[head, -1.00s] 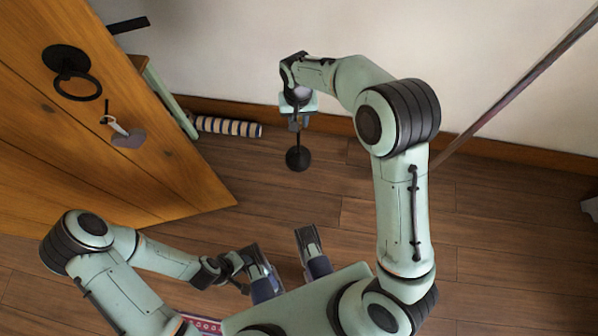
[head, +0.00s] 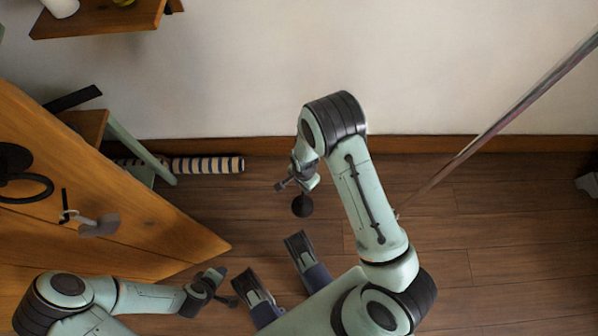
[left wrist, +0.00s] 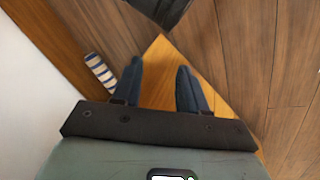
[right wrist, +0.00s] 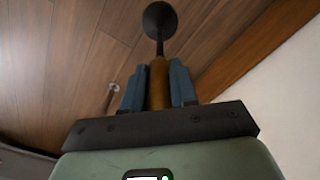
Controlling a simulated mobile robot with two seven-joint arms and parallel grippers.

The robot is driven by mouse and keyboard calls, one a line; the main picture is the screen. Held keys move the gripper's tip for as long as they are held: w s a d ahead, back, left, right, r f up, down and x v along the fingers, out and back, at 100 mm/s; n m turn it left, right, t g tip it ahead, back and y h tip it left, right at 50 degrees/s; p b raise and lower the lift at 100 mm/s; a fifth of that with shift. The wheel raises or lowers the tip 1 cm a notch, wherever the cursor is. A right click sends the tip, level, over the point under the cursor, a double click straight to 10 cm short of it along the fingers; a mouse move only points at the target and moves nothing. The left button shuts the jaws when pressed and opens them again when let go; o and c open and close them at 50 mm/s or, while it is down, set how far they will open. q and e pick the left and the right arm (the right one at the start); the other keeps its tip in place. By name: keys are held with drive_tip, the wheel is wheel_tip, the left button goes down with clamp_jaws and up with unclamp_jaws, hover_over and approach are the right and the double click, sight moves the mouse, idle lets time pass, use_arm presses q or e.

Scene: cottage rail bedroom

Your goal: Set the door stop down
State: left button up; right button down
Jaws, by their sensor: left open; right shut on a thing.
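The door stop has a brown shaft (right wrist: 158,85), a thin dark stem and a round black disc (head: 302,205). My right gripper (head: 297,181) is shut on the shaft; its blue fingers (right wrist: 160,88) lie on both sides of it in the right wrist view. The disc points away from the gripper, over the wooden floor; I cannot tell whether it touches the floor.
A striped roll (head: 208,165) lies along the wall by a green-legged stand (head: 150,155). A shelf (head: 100,18) is at the top left. A slanted pole (head: 500,120) crosses the right.

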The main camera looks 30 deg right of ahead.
drive_tip(key=b, duration=0.2)
hover_over(303, 199)
wheel_tip(303, 199, down, 6)
drive_tip(key=f, duration=0.3)
drive_tip(key=f+b, duration=0.1)
drive_tip(key=shift+w+d+f, duration=0.15)
drive_tip(key=shift+w+f, duration=0.2)
drive_tip(key=shift+f+b, duration=0.9)
drive_tip(key=shift+f, duration=1.65)
use_arm(q)
drive_tip(key=s+a+f+g, duration=0.2)
drive_tip(key=s+f, duration=0.3)
drive_tip(key=f, duration=0.3)
drive_tip(key=shift+s+n, duration=0.3)
drive_tip(key=shift+s, duration=0.05)
use_arm(e)
drive_tip(key=shift+f, duration=0.15)
use_arm(q)
drive_tip(key=shift+s+a+f, duration=0.1)
drive_tip(key=shift+s+f, duration=0.05)
use_arm(e)
drive_tip(key=shift+f, duration=0.15)
drive_tip(key=c, duration=0.9)
unclamp_jaws()
